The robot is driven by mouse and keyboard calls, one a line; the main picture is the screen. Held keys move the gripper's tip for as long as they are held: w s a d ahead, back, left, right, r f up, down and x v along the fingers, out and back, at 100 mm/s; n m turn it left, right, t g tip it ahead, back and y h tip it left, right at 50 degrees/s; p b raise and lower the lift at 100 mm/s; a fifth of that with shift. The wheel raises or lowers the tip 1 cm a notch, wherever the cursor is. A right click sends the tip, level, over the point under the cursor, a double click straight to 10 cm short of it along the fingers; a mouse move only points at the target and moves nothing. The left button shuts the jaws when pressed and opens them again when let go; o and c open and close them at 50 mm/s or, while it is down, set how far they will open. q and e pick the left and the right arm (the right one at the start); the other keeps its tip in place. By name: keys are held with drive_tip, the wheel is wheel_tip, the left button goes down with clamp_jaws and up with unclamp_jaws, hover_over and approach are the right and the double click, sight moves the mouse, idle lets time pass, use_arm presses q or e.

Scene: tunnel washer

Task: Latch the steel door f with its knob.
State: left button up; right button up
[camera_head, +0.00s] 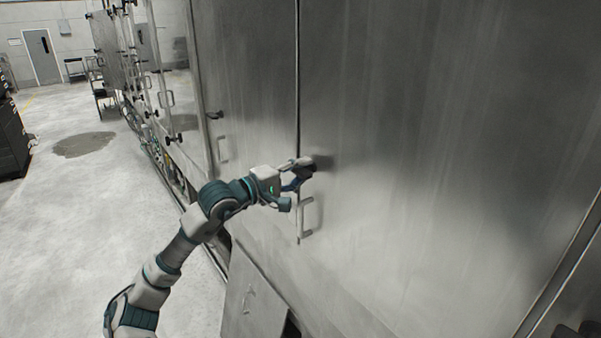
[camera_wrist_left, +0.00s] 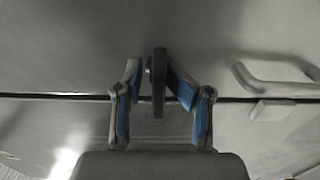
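The large steel door (camera_head: 430,130) fills the right of the head view, with a vertical seam on its left edge. Its dark knob (camera_head: 305,171) sits near that seam, above a pale bar handle (camera_head: 306,217). My left gripper (camera_head: 297,179) is at the knob and partly hides it. In the left wrist view the dark knob (camera_wrist_left: 158,85) stands between the two blue-padded fingers (camera_wrist_left: 152,72). The right finger lies close against it, contact unclear; a gap shows at the left finger. The bar handle (camera_wrist_left: 275,82) is to the right there. My right gripper is not visible.
More steel panels, with handles and dark knobs (camera_head: 215,115), run away to the left. A lower panel (camera_head: 252,295) with a handle stands tilted below the door. Dark cabinets (camera_head: 12,130) stand at far left.

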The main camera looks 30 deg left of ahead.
use_arm(q)
drive_tip(key=shift+s+a, duration=0.1)
drive_tip(key=shift+s+a+f, duration=0.1)
drive_tip(key=shift+s+a, duration=0.05)
drive_tip(key=shift+s, duration=0.05)
drive_tip(key=v, duration=1.1)
drive_tip(key=shift+s, duration=0.2)
drive_tip(key=shift+a, duration=0.15)
drive_tip(key=shift+w+f, duration=0.1)
